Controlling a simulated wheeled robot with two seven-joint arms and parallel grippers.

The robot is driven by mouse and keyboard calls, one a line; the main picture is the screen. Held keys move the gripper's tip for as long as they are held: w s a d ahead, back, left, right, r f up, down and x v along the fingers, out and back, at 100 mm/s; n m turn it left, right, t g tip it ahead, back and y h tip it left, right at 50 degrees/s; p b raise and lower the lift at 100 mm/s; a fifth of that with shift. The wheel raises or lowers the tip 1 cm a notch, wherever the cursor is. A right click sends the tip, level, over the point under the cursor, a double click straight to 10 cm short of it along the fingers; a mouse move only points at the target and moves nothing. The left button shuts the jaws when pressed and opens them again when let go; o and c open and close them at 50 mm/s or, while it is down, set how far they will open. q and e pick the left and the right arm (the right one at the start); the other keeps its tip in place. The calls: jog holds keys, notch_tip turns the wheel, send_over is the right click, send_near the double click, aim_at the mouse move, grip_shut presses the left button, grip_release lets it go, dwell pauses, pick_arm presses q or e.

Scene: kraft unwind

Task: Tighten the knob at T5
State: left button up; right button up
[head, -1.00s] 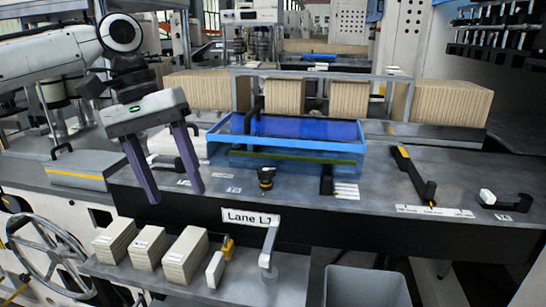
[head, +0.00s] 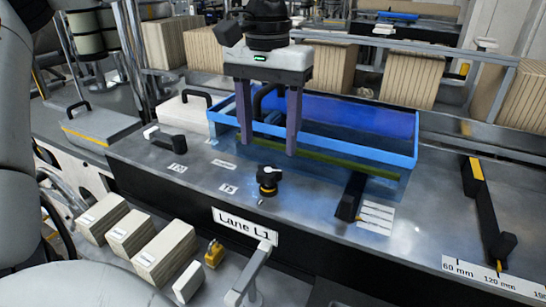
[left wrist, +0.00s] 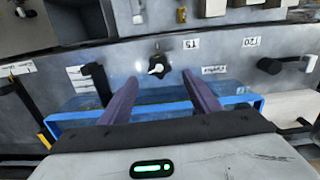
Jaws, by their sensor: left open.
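The black knob (head: 268,180) stands on the grey bench top beside a small white label (head: 228,189). In the left wrist view the knob (left wrist: 157,68) has a pale pointer, and the label next to it reads T5 (left wrist: 191,43). My left gripper (head: 268,147) is open and empty, its two purple fingers pointing down. In the head view they show behind the knob, in front of the blue tray. In the left wrist view the knob lies just beyond and between the fingertips, apart from them. My right gripper is not in view.
The blue tray (head: 395,158) stands behind the knob. A black handle (head: 165,141) is to the left, and a black bar (head: 351,197) to the right. Kraft blocks (head: 166,254) and a yellow item (head: 214,254) sit on the front shelf.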

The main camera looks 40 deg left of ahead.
aim_at(272, 170)
pick_arm(q)
notch_tip(272, 170, down, 6)
jog(key=shift+w+f, duration=0.1)
jog(key=shift+w, duration=0.05)
jog(key=c, duration=1.1)
jog(key=shift+o, duration=0.2)
jog(key=shift+m, duration=0.3)
jog(key=m, duration=0.6)
jog(key=shift+w+d+m, duration=0.1)
jog(key=shift+d+m, duration=0.1)
jog(key=shift+m, duration=0.1)
jog(key=m, duration=0.6)
jog(key=shift+d+r, duration=0.15)
jog(key=shift+r, duration=0.1)
jog(key=m, duration=0.4)
jog(key=shift+m, duration=0.4)
jog(key=shift+s+m, duration=0.2)
jog(key=shift+m, duration=1.9)
